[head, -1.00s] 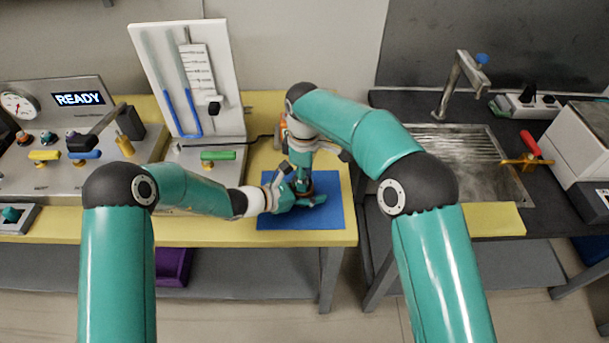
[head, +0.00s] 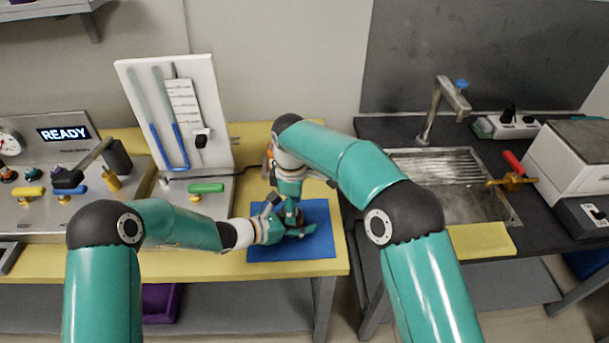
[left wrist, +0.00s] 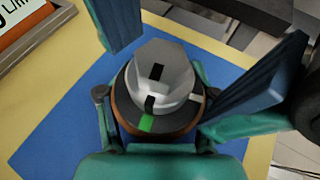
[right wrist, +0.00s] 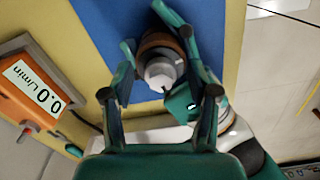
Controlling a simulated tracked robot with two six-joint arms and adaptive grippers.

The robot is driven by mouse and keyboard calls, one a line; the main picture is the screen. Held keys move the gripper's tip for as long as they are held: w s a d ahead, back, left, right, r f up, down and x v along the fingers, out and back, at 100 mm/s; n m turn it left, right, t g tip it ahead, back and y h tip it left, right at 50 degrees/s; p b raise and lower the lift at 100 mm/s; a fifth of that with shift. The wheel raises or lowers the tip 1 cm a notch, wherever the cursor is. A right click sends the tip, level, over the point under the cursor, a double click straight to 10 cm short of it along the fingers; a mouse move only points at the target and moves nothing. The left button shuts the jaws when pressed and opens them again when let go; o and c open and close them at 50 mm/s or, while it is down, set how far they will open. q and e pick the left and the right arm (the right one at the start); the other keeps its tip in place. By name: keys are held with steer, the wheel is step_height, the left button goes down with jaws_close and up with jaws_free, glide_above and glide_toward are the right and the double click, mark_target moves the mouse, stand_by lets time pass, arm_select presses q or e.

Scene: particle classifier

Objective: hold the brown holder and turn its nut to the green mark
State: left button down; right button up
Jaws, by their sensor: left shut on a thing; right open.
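The brown holder (left wrist: 120,117) stands on the blue mat (left wrist: 62,110), with a silver hex nut (left wrist: 170,60) on top. In the left wrist view, the nut's black marks line up closely with the green mark (left wrist: 147,124) on the holder's rim; a white mark lies further right. My left gripper (left wrist: 150,100) is shut around the holder from the side. My right gripper (right wrist: 165,78) is open, its fingers apart on either side of the nut from above. In the head view, my grippers mostly hide the holder.
An orange meter (right wrist: 35,90) reading in L/min stands beside the mat. In the head view, a white panel with blue tubes (head: 185,110) and a control box reading READY (head: 60,160) are to the left. A sink (head: 450,175) is to the right. The mat's front is clear.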

steer(key=n, duration=0.3)
steer(key=s+d+r, duration=0.1)
steer(key=d+r, duration=0.3)
steer(key=r, duration=1.1)
steer(key=shift+s, duration=0.1)
arm_select(q)
steer(key=shift+c, duration=0.8)
jaws_free()
steer(key=shift+a, duration=0.1)
